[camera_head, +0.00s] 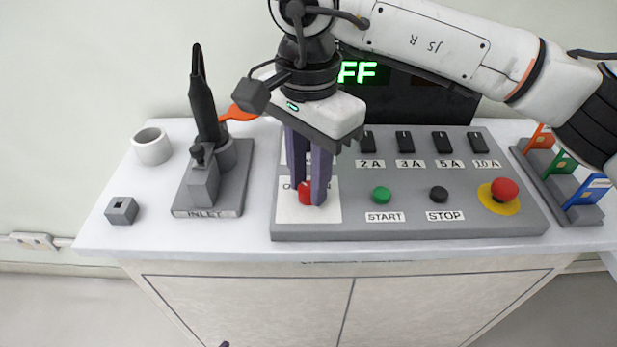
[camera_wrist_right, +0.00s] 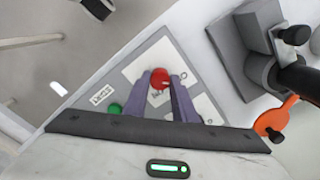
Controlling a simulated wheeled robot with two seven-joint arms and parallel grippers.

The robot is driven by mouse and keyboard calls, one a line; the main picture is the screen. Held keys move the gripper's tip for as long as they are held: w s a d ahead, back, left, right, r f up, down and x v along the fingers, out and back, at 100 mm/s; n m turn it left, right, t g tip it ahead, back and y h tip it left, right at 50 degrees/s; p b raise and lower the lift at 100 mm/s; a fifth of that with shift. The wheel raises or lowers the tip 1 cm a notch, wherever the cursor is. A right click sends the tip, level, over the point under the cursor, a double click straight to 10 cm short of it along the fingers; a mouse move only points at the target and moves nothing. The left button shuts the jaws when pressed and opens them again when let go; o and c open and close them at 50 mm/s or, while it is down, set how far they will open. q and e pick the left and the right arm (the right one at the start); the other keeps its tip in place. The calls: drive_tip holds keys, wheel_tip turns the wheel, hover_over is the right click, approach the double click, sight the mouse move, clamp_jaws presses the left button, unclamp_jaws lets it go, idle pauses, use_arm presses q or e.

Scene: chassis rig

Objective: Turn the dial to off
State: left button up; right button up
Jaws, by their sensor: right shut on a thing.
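The red dial (camera_head: 305,196) sits on a white plate (camera_head: 290,214) at the left end of the grey control panel. My right gripper (camera_head: 310,196) reaches down from above, with its two purple fingers shut on the dial. The right wrist view also shows the dial (camera_wrist_right: 160,77) between the fingertips (camera_wrist_right: 163,84). The fingers cover part of the dial and its markings, so I cannot tell where it points. The dark display (camera_head: 420,98) shows green letters "FF", its left part hidden behind my arm.
The panel (camera_head: 410,230) also carries a green START button (camera_head: 381,194), a black STOP button (camera_head: 439,193), a red emergency knob (camera_head: 504,189) and several black switches. The INLET block (camera_head: 205,185) and a white cup (camera_head: 152,146) stand left. A card rack (camera_head: 550,180) stands right.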

sight(309, 187)
drive_tip(key=shift+r, duration=0.1)
idle(0.3)
drive_tip(key=o, duration=1)
drive_tip(key=shift+o, duration=0.2)
wheel_tip(309, 187, up, 10)
drive_tip(key=shift+p, duration=0.35)
